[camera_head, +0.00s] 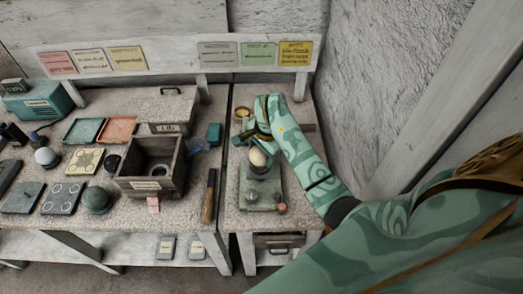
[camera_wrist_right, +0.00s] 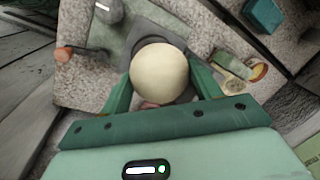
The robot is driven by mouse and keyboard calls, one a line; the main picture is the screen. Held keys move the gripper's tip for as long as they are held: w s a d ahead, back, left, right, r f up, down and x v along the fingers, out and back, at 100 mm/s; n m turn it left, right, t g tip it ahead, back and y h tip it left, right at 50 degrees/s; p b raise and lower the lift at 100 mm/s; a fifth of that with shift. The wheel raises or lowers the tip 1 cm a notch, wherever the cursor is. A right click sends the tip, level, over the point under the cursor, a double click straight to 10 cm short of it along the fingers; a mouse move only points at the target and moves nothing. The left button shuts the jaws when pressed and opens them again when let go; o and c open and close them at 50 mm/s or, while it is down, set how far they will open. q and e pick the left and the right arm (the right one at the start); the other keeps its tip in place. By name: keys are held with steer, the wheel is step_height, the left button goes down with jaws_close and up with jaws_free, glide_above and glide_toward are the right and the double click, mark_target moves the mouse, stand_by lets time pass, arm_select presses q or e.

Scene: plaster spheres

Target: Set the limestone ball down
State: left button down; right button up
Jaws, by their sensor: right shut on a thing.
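The limestone ball (camera_wrist_right: 160,73) is a cream sphere between the two green fingers of my right gripper (camera_wrist_right: 163,90) in the right wrist view. In the head view the ball (camera_head: 258,157) shows under my right gripper (camera_head: 257,146), above a grey-green device (camera_head: 262,190) on the right-hand table. The gripper is shut on the ball. A dark round part of the device lies just under the ball; I cannot tell whether they touch. My left gripper is not in view.
An open wooden box (camera_head: 150,168) stands on the left table, near a wooden-handled tool (camera_head: 209,197). A small reddish knob (camera_head: 282,208) is beside the device. A rough wall rises behind.

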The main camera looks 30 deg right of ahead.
steer(key=shift+f+b, duration=0.35)
steer(key=shift+f, duration=0.25)
steer(key=o, duration=1.3)
steer(key=shift+o, duration=0.2)
steer(key=shift+s+r, duration=0.1)
steer(key=shift+r, duration=0.05)
steer(key=shift+r, duration=0.2)
steer(key=r+p, duration=0.2)
steer(key=p, duration=0.1)
steer(key=r+p, duration=0.1)
steer(key=r, duration=0.1)
steer(key=shift+w+d, duration=0.15)
steer(key=shift+w, duration=0.1)
steer(key=shift+f, duration=0.25)
steer(key=shift+s+f, duration=0.1)
steer(key=shift+s, duration=0.05)
